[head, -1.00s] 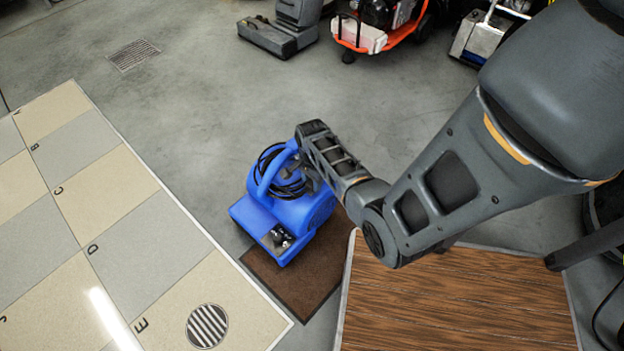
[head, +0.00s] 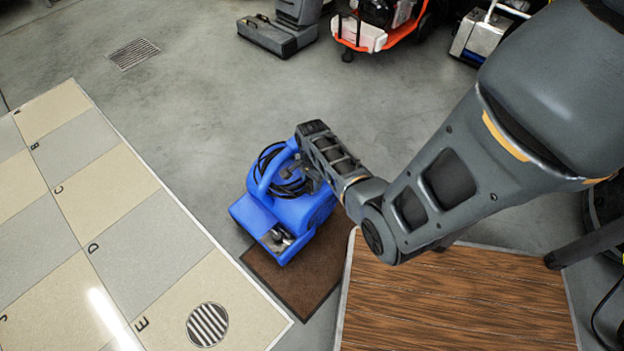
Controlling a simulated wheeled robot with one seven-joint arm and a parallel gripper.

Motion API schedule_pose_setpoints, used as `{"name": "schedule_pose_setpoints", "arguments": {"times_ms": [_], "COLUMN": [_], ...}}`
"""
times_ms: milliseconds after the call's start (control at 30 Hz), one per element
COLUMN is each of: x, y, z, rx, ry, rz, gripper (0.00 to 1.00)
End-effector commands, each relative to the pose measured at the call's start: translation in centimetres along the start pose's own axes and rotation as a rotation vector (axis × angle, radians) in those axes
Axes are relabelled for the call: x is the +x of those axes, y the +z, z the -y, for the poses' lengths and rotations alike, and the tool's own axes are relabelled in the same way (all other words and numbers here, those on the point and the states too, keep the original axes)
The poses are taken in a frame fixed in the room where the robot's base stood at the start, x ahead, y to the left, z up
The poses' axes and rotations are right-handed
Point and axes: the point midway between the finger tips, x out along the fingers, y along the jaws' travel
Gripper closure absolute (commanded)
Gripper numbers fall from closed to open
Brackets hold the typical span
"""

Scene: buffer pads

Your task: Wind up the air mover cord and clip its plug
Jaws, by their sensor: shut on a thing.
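The blue air mover (head: 262,216) stands on a brown mat in the middle of the view, with a handle arching over its top. Its black cord (head: 272,160) lies in several loops around the handle and top. My gripper (head: 311,180) is at the right side of the mover's top, beside the coils. It is shut on part of the cord, but my wrist hides most of the fingers and the grip. I cannot make out the plug or its clip. A small grey and dark part (head: 277,238) shows at the mover's front.
The brown mat (head: 297,280) lies on grey concrete. A wood-patterned panel (head: 450,300) is at the lower right, and a lettered tile panel (head: 130,240) with a round grate is at left. Floor machines (head: 265,35) stand at the back. The floor behind the mover is clear.

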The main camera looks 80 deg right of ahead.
Motion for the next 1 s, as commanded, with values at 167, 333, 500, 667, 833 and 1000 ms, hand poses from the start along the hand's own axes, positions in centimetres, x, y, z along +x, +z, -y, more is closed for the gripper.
{"name": "schedule_pose_setpoints", "arguments": {"times_ms": [167,333,500,667,833,1000], "x": [0.28,0.3,0.31,0.3,0.3,-0.26], "y": [0.0,-0.01,0.0,0.0,0.0,0.01], "z": [0.03,0.03,0.02,0.02,0.02,0.03], "rx": [0.0,0.0,0.0,0.0,0.0,-0.001], "ry": [0.0,-0.001,0.0,0.0,0.0,-0.001], "rz": [0.0,0.0,0.0,0.0,0.0,0.0], "gripper": [1.0,1.0,0.5,0.35,0.33,0.33]}}
